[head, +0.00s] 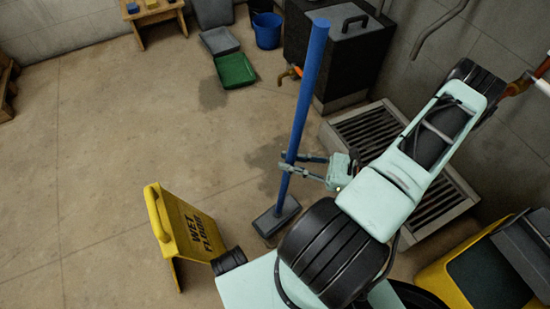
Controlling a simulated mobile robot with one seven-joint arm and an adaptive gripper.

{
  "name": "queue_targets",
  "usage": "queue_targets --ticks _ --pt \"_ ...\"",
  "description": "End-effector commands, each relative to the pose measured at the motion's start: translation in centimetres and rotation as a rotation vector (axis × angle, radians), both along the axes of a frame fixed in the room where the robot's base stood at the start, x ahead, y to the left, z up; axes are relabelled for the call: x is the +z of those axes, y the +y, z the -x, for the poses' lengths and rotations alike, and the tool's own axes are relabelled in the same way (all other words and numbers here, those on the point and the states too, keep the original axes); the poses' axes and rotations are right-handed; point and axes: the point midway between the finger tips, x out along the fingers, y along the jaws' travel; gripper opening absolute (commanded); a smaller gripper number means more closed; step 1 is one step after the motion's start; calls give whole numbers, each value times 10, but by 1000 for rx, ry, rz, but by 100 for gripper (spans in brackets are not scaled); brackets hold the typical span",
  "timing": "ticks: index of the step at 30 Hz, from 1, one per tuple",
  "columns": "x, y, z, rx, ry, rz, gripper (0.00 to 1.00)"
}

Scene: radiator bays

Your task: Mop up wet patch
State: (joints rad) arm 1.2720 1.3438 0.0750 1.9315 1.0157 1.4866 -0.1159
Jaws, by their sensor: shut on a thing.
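A mop with a blue pole (308,90) stands nearly upright, its top leaning a little to the right. Its dark grey flat head (277,217) is low at the floor; I cannot tell whether it presses on it. My gripper (287,162) is shut around the lower part of the pole. A dark wet patch (266,157) lies on the concrete floor just behind and left of the pole. Another dark patch (212,94) lies farther back, near the green tray. The pole and my gripper hide part of the nearer patch.
A yellow wet floor sign (187,235) stands left of the mop head. A floor grate (375,130) lies to the right, under my arm. A green tray (235,70), a blue bucket (267,30) and a dark cabinet (345,50) stand behind. A yellow cart (450,270) is front right. The left floor is clear.

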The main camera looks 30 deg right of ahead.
Motion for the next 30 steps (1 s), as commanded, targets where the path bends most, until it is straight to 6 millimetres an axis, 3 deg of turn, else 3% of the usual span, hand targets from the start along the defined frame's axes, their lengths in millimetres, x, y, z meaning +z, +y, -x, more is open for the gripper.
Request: queue_targets --ticks 1,30 --pt "-17 9 46 52 63 4 0" --pt "-17 11 -22 56 56 7 0"
